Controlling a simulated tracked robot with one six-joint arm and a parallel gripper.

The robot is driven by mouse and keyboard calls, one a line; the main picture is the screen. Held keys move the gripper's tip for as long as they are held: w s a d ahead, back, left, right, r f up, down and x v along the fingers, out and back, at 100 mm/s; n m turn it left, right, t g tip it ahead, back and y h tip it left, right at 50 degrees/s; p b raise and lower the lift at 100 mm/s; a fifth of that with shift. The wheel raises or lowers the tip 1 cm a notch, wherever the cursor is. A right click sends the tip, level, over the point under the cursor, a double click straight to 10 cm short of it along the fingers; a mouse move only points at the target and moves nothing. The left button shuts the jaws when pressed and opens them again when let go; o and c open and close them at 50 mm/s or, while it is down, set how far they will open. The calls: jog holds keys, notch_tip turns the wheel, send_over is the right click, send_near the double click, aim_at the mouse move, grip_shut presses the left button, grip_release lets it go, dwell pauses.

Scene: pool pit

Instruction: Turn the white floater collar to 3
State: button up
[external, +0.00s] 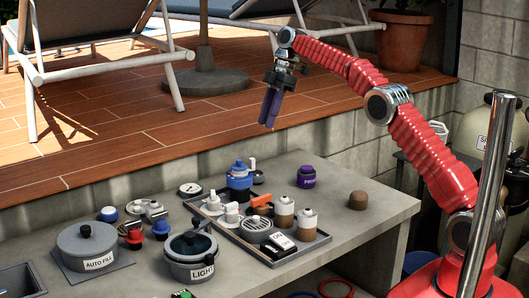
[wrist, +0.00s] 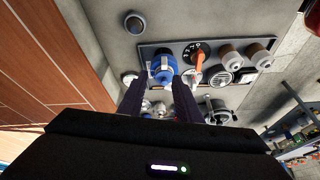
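My gripper (external: 268,121) is raised above the far side of the bench, its purple fingers pointing down. In the wrist view its fingers (wrist: 158,88) stand apart with nothing between them. A grey tray (external: 230,234) below holds several fittings. On it are two tan and white cylinders, one (external: 284,211) beside the other (external: 307,219), also in the wrist view (wrist: 229,56) (wrist: 261,55). A blue-topped fitting with white parts (external: 239,181) stands at the tray's back, and shows beyond the fingers (wrist: 162,66). Which part is the white floater collar, and its setting, I cannot tell.
An orange-handled valve (external: 262,203) and a round grilled fitting (external: 257,225) share the tray. A purple-topped jar (external: 306,176) and a brown knob (external: 358,200) stand behind and right. Pots (external: 88,246) (external: 190,256) occupy the left front. The bench's right end is fairly clear.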

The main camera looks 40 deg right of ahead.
jog(key=shift+s+a+r+n, duration=0.1)
jog(key=shift+s+r+n, duration=0.1)
jog(key=shift+r+n, duration=0.3)
jog(key=shift+s+a+r+n, duration=0.15)
jog(key=shift+r+n, duration=0.15)
jog(key=shift+n, duration=0.3)
jog(key=shift+f, duration=0.1)
jog(key=x, duration=1.3)
jog(key=shift+f, duration=0.3)
jog(key=shift+a, duration=0.1)
jog(key=shift+c, duration=0.4)
grip_shut()
